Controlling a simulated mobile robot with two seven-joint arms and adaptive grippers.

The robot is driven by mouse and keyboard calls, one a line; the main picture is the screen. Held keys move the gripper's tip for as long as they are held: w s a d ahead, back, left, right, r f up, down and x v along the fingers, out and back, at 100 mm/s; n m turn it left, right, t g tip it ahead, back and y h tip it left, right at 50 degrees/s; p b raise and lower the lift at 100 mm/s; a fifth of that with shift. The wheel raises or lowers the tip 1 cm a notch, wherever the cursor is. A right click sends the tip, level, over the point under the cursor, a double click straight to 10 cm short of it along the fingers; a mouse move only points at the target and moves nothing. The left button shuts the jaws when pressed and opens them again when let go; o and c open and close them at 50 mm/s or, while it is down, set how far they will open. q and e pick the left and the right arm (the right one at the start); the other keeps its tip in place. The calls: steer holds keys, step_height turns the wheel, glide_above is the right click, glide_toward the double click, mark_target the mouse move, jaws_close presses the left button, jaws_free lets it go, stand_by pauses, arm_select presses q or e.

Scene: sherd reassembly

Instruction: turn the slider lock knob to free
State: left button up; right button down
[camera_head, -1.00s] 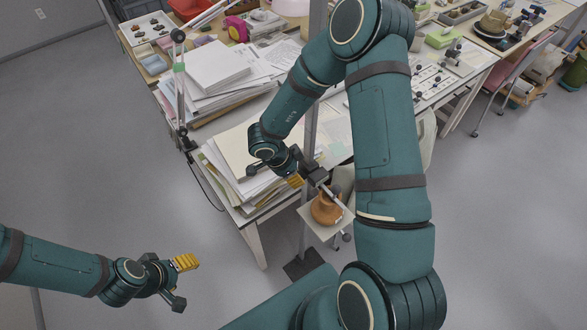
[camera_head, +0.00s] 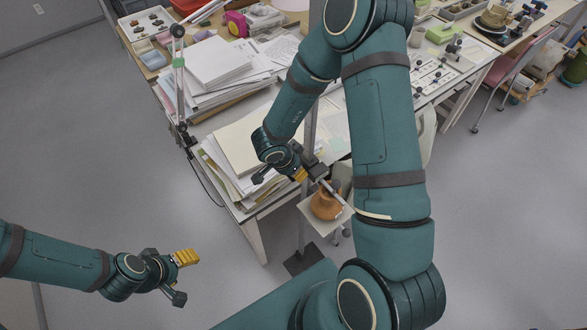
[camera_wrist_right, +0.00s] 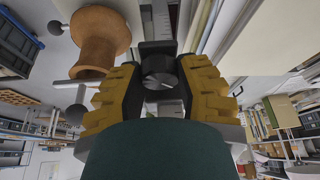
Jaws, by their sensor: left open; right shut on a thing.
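The slider lock knob (camera_wrist_right: 158,68) is a dark round knob in the right wrist view, between the yellow-padded fingers of my right gripper (camera_wrist_right: 157,92). That gripper is shut on it. A scaled metal column (camera_wrist_right: 157,22) shows just behind the knob. In the head view my right gripper (camera_head: 299,172) is at the dark slider block (camera_head: 318,171) on the upright post, and the arm and wrist hide the knob there. I cannot read the knob's lock position. My left gripper (camera_head: 184,277) is open and empty above the floor at lower left.
A brown pot (camera_head: 326,204) stands on a pale square plate (camera_head: 312,221) beside the post; the pot also shows in the right wrist view (camera_wrist_right: 98,42). Paper stacks (camera_head: 219,66) cover the table to the left. The floor around my left gripper is clear.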

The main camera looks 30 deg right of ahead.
steer(key=c, duration=0.6)
jaws_free()
steer(key=shift+o, duration=0.2)
steer(key=w+v, duration=0.1)
steer(key=v, duration=1.1)
steer(key=shift+s, duration=0.45)
